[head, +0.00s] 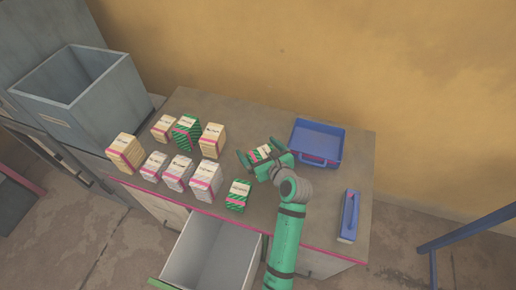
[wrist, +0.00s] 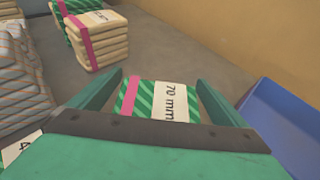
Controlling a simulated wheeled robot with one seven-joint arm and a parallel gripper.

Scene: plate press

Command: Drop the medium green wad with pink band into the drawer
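A green striped wad with a pink band and a white label (head: 262,153) is at my gripper on the table top; in the wrist view its label reads 70 mm (wrist: 160,100). My gripper (head: 259,151) is open, with one finger on each side of this wad and small gaps showing in the wrist view (wrist: 160,78). Another green wad with a pink band (head: 238,195) stands near the table's front edge. A taller green wad (head: 186,131) stands among the cream wads. The drawer (head: 213,250) is pulled open below the table front and looks empty.
Several cream and grey wads with pink bands (head: 178,172) stand on the left half of the table. A blue tray (head: 317,142) lies right of my gripper, and a narrow blue holder (head: 348,215) lies near the right edge. A grey open bin (head: 83,90) stands at left.

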